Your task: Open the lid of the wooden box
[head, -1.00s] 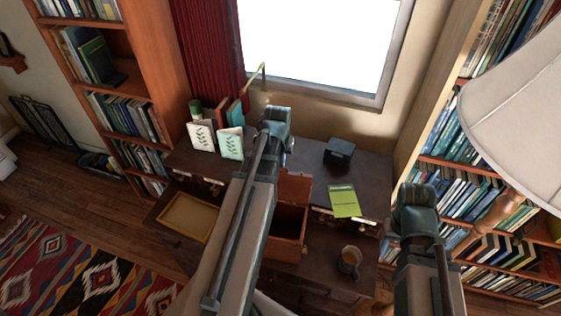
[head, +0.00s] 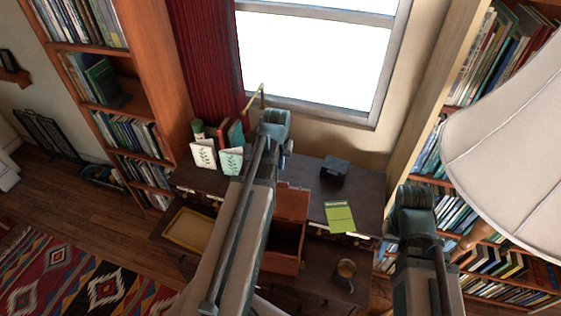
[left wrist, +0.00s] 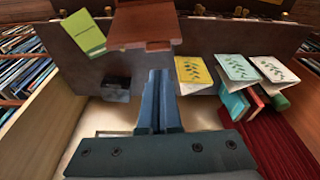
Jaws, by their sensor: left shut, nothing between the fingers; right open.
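The brown wooden box (head: 281,262) stands on the dark desk in the head view, partly behind my left arm. Its lid (head: 292,204) stands raised at the back, and the dark inside shows. In the left wrist view, which sees the desk upside down, the reddish-brown lid (left wrist: 145,24) is at the top, beyond my fingertips and apart from them. My left gripper (left wrist: 158,75) is shut and empty there; in the head view my own arm hides it. My right arm shows at the right of the head view, but its gripper does not.
On the desk (head: 318,275) are a green booklet (head: 340,217), a dark small box (head: 335,168), a mug (head: 345,272) and a yellow tray (head: 189,230). Books and patterned cards (head: 203,154) stand at the back left. A lampshade (head: 510,140) is close at right.

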